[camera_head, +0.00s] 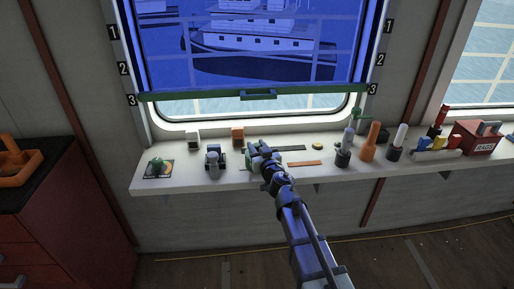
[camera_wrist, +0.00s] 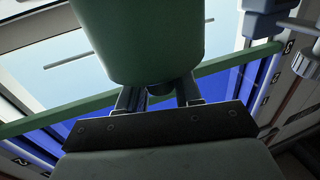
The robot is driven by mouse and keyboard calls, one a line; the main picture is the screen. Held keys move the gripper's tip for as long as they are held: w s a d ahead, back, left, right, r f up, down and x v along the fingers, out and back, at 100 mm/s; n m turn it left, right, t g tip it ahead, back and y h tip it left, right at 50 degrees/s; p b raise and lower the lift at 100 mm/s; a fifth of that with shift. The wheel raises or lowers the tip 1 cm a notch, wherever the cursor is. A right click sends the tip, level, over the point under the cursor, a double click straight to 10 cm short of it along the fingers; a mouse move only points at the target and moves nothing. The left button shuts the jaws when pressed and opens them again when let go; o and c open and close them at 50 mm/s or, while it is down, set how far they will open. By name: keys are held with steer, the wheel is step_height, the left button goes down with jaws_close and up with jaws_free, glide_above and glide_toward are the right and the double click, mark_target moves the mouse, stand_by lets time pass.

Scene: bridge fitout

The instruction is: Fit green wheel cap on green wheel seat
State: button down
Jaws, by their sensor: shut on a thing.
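A large smooth green piece, which looks like the green wheel cap (camera_wrist: 138,40), fills the top middle of the wrist view. My gripper (camera_wrist: 158,92) is shut on it, with a finger on each side below it. In the head view my gripper (camera_head: 262,158) is over the middle of the white sill, and green shows around its end. The lower face of the cap is hidden. I cannot pick out the green wheel seat for sure. A small green piece (camera_head: 157,163) sits on a dark patterned card at the left of the sill.
The white sill (camera_head: 215,187) runs under the window. A dark blue-grey device (camera_head: 213,163) stands close left of my gripper. An orange strip (camera_head: 304,163) lies to the right, then an orange bottle (camera_head: 370,142) and a red rags box (camera_head: 474,138). The front strip of sill is clear.

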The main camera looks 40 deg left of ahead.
steer(key=shift+f, duration=0.1)
steer(key=c, duration=0.8)
jaws_free()
steer(key=shift+o, duration=0.2)
steer(key=shift+f, duration=0.1)
